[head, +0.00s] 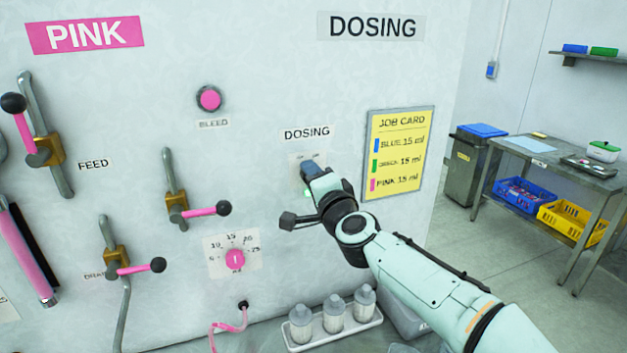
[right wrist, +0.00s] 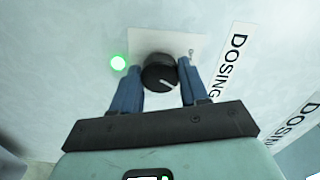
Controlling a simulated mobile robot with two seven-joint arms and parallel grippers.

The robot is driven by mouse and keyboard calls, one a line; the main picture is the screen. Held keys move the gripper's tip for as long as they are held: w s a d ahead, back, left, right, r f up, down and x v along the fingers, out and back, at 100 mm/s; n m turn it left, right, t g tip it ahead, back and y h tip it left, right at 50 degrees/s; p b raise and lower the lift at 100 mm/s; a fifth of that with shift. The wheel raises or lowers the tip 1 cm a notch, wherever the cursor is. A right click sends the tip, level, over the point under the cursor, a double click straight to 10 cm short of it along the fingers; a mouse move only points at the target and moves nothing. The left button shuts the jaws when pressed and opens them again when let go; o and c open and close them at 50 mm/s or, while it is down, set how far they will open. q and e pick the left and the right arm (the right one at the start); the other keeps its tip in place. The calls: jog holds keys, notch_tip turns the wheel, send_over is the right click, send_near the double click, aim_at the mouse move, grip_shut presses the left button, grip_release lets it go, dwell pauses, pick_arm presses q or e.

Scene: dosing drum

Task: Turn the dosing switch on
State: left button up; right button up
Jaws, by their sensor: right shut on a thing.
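The dosing switch is a round black knob (right wrist: 158,72) with a pale mark on it, on a light plate (right wrist: 190,48) on the wall. My right gripper (head: 312,170) is at the switch, below the small DOSING label (head: 307,133). In the right wrist view its two blue fingers (right wrist: 158,75) stand on either side of the knob and are shut on it. A green lamp (right wrist: 119,63) beside the plate is lit, and its glow (head: 308,192) shows in the head view. In the head view the gripper hides the knob. My left gripper is not in view.
A yellow job card (head: 399,150) hangs right of the switch. Valves with pink handles (head: 205,211), a pink BLEED button (head: 209,98) and a pink dial (head: 235,259) are on the panel to the left. Bottles (head: 333,313) stand in a tray below.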

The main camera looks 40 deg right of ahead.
dwell(0.4)
jog(key=o, duration=1.1)
jog(key=shift+c, duration=0.2)
jog(key=v, duration=1.3)
jog(key=shift+s, duration=0.2)
